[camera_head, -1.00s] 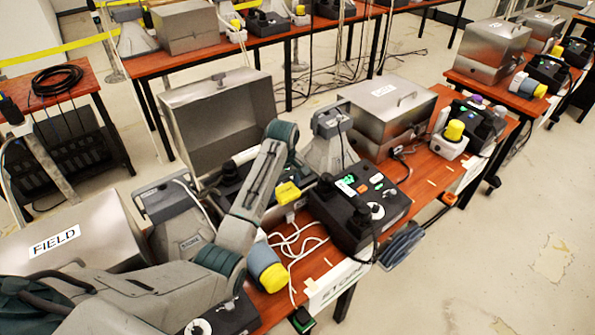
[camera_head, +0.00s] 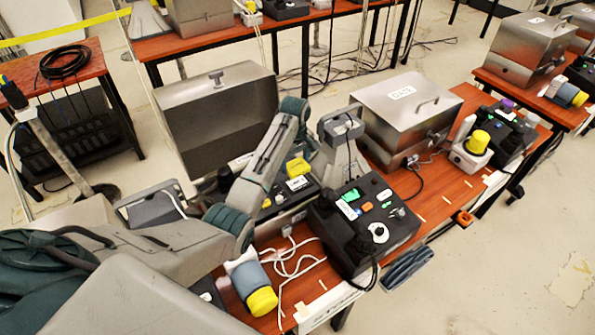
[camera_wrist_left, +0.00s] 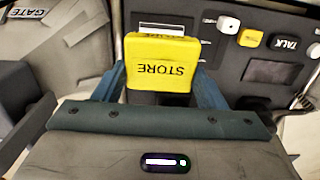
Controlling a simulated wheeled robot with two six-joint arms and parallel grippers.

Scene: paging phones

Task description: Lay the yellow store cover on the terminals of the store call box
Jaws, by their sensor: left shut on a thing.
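My left gripper (camera_wrist_left: 160,84) is shut on the yellow store cover (camera_wrist_left: 163,62), a block marked STORE that reads upside down between its blue fingers. In the head view the cover appears as a yellow piece (camera_head: 297,167) beside my left arm, above the black panel of the store call box (camera_head: 262,192). That panel also shows behind the cover in the wrist view (camera_wrist_left: 225,62), with a yellow button and a TALK button. A white label shows just beyond the cover. The terminals are not clearly visible. I cannot tell whether the cover touches the box. My right gripper is not in view.
An open metal lid (camera_head: 222,115) stands behind the panel. A grey horn (camera_head: 341,150) and the closed GATE box (camera_head: 405,105) stand to the right. A black unit (camera_head: 360,225) and a blue-yellow cylinder (camera_head: 254,290) sit in front, among loose white cables.

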